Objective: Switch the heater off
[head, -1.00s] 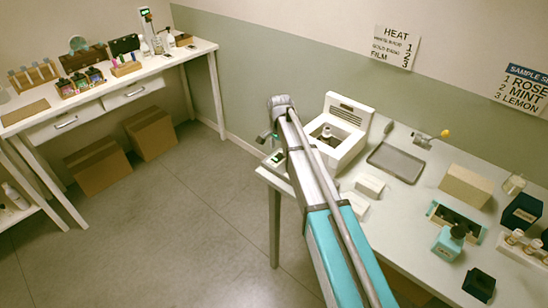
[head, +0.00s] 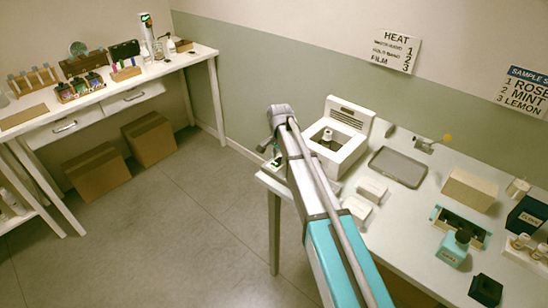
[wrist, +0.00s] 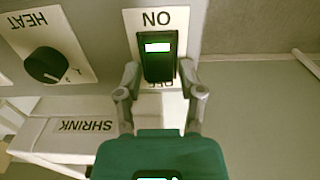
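The heater (head: 350,151) is a white open-topped box with a raised vented lid, at the left end of the right-hand table. A small bottle stands in its well. In the wrist view, its black rocker switch (wrist: 158,58) sits on a white plate with an upside-down ON label above and a partly hidden OFF label below. A pale lit window shows on the switch. My gripper (wrist: 160,92) is open, its two fingers apart on either side of the switch's lower end. I cannot tell whether they touch it. In the head view my arm partly hides this area.
A black HEAT dial (wrist: 46,66) and a SHRINK label (wrist: 85,126) are left of the switch. Beside the heater lie a grey tray (head: 398,167) and white blocks (head: 372,190). A wooden box (head: 470,188) and bottles stand farther right. The floor left of the table is clear.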

